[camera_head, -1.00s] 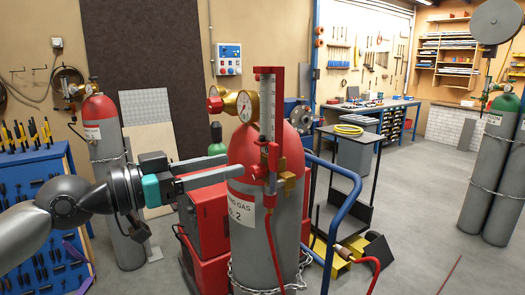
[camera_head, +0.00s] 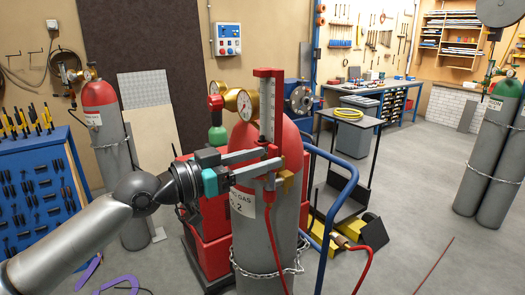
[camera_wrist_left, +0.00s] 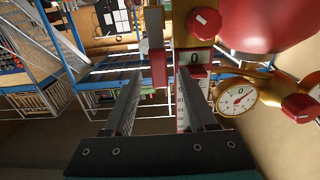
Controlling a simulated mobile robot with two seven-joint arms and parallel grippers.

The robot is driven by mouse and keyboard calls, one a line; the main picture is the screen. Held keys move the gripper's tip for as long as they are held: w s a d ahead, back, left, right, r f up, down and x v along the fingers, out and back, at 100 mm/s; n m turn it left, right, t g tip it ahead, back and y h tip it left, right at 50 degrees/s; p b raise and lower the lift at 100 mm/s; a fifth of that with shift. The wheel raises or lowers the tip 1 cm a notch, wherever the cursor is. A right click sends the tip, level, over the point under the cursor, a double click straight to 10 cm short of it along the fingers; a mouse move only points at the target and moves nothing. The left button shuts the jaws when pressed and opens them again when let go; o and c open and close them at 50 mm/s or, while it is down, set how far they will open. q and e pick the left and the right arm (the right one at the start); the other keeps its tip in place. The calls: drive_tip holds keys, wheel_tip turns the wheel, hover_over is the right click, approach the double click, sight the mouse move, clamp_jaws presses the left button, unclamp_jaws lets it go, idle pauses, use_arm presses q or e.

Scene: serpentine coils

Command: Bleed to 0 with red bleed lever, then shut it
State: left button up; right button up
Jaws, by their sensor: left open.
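The gas cylinder (camera_head: 258,222) stands in front, grey with a red shoulder and a white label. My left gripper (camera_head: 272,160) is open around the lower end of this frame. In the left wrist view the open fingers (camera_wrist_left: 160,85) point toward a red bar (camera_wrist_left: 158,62), likely the bleed lever, beside the scale marked 0 (camera_wrist_left: 195,57). I cannot tell if they touch it. A dial gauge (camera_head: 248,106) also shows in that view (camera_wrist_left: 238,96). My right gripper is not in view.
A red hose (camera_head: 275,245) hangs from the fitting, and a chain (camera_head: 265,272) circles the cylinder. A blue cart rail (camera_head: 345,195) curves close on the right. A blue tool rack (camera_head: 45,190) stands at left. Open floor lies at right.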

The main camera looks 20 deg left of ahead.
use_arm(q)
drive_tip(key=shift+w+d, duration=0.25)
clamp_jaws()
idle(0.4)
idle(1.0)
